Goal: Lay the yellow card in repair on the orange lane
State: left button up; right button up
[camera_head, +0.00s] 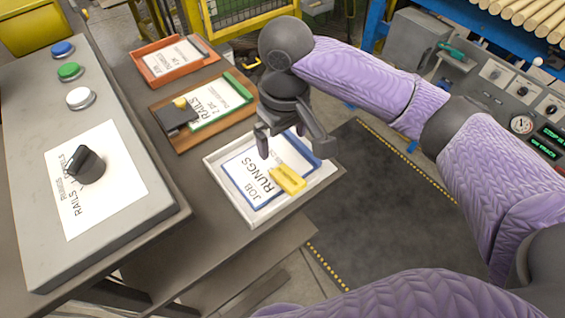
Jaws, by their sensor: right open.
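A small yellow piece (288,179) lies on the blue-edged "JOB RUNGS" card (250,185) in the white tray (222,192); I cannot read any marking on it. My right gripper (292,148) is open above this tray, its fingers spread over the card's far part and apart from the yellow piece, as far as I can tell. An orange tray (150,76) at the far end of the bench holds a white printed card (172,57). My left gripper is out of view.
A brown tray (183,143) between them holds a green-edged "RAILS" card (212,105) and a dark block (176,117) with a yellow part. A control box (120,215) with buttons and a knob stands left. Dark floor matting (365,215) lies right.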

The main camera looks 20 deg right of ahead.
aim_at(287, 176)
jog(key=f+b, duration=0.1)
jog(key=f, duration=0.2)
jog(key=s+f, duration=0.1)
jog(key=f, duration=0.1)
jog(key=f+b, duration=0.1)
jog(key=f, duration=0.2)
jog(key=shift+s+d+f+b, duration=0.25)
jog(key=shift+f+b, duration=0.05)
jog(key=shift+f, duration=0.45)
jog(key=shift+c, duration=0.5)
jog(key=c, duration=1.2)
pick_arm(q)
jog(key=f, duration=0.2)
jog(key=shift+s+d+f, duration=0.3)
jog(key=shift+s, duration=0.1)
pick_arm(e)
grip_shut()
